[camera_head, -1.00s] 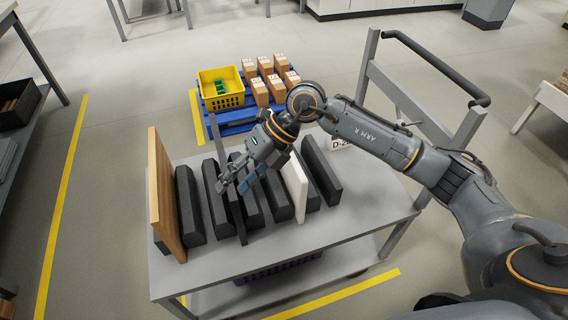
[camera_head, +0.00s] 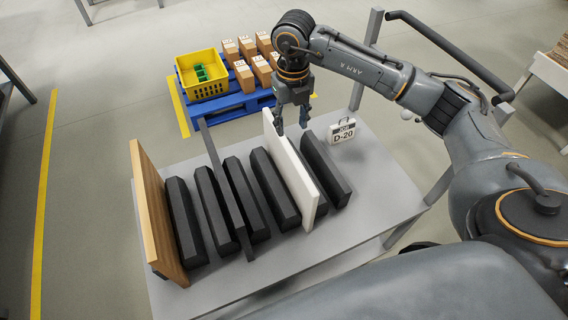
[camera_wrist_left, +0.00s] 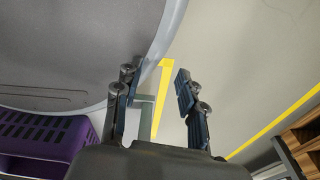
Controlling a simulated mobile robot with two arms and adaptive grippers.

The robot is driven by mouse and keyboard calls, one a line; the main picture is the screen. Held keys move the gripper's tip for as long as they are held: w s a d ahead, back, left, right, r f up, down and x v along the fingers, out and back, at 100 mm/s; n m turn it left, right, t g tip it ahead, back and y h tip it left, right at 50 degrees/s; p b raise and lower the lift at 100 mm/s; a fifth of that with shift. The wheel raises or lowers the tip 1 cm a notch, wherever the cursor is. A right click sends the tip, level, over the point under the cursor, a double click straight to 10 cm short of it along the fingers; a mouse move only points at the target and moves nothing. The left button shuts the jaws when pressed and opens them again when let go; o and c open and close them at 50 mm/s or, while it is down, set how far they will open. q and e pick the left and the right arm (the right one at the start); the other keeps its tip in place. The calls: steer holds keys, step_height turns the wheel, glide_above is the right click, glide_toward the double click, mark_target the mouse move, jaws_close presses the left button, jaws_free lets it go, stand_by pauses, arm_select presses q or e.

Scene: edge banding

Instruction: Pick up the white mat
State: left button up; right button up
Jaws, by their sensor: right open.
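The white mat (camera_head: 288,170) is a thin white panel standing on edge among dark blocks on the grey cart top. My right gripper (camera_head: 292,128) is open and points down at the far end of the mat's top edge. One finger overlaps the mat in the picture and the other is to its right; I cannot tell whether they straddle it or touch it. My left gripper shows only in the left wrist view (camera_wrist_left: 157,92), with its fingers apart and nothing between them.
Several dark blocks (camera_head: 222,200), a thin dark panel (camera_head: 228,190) and a wooden board (camera_head: 158,210) stand left of the mat. More dark blocks (camera_head: 328,170) stand close on its right. A D-20 sign (camera_head: 343,131) is behind. The cart's right side (camera_head: 385,185) is clear.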

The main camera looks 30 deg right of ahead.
mark_target(288, 146)
step_height(288, 146, down, 6)
steer(key=shift+s+r, duration=0.1)
steer(key=shift+s, duration=0.05)
steer(key=f, duration=0.4)
steer(key=shift+w+a+f+p, duration=0.3)
steer(key=shift+a+f+p, duration=0.05)
steer(key=shift+a+p, duration=0.05)
steer(key=shift+f, duration=0.55)
arm_select(q)
steer(key=shift+s+r, duration=0.2)
steer(key=shift+s, duration=0.4)
steer(key=shift+s+r, duration=0.2)
steer(key=shift+s, duration=0.4)
arm_select(e)
jaws_close()
